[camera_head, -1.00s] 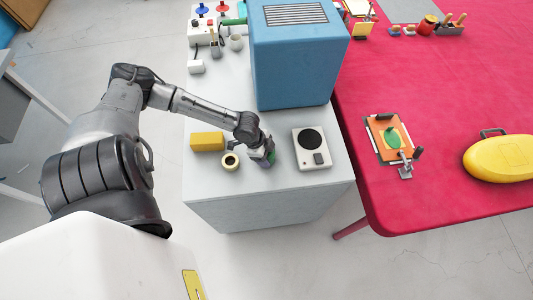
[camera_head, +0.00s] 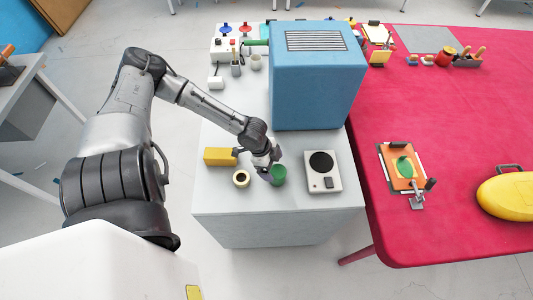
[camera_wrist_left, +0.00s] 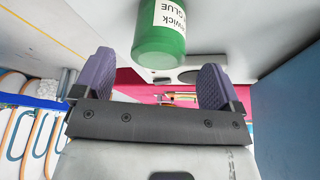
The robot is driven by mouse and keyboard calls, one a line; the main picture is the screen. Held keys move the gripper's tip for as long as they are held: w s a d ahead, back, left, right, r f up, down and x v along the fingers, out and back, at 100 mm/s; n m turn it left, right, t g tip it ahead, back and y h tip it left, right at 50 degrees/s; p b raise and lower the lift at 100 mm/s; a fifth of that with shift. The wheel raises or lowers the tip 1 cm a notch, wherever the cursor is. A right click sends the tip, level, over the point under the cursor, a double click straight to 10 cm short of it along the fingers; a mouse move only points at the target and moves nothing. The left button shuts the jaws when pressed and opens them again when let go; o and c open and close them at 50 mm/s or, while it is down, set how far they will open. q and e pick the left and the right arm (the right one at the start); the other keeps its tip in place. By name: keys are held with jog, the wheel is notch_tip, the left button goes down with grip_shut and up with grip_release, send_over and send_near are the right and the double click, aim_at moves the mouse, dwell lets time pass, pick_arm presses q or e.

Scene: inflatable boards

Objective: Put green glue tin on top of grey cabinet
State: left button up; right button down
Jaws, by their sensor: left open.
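The green glue tin (camera_head: 278,175) stands on the pale grey top of the cabinet (camera_head: 232,228), left of the white device with a black disc. In the left wrist view the tin (camera_wrist_left: 160,38), with its white glue label, lies just beyond and between the fingertips. My left gripper (camera_head: 266,172) is open and close to the tin's left side in the head view. Its two purple-grey fingers (camera_wrist_left: 156,82) are wide apart with nothing between them. My right gripper is not in view.
On the cabinet top are a yellow block (camera_head: 220,157), a tape roll (camera_head: 241,178), the white device (camera_head: 322,172) and a large blue box (camera_head: 318,85) behind. A red table (camera_head: 450,120) with a yellow case (camera_head: 508,196) stands to the right.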

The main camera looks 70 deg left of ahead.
pick_arm(q)
jog(key=p+v, duration=0.1)
jog(key=v, duration=0.5)
jog(key=s+d+f+n+y, duration=0.1)
jog(key=s+d+n, duration=0.2)
jog(key=d, duration=0.7)
jog(key=s+d+f+n+y, duration=0.1)
jog(key=s+d+n, duration=0.2)
jog(key=s+d, duration=0.3)
jog(key=shift+d+f+y, duration=0.3)
jog(key=shift+d, duration=2.1)
jog(key=shift+a, duration=0.1)
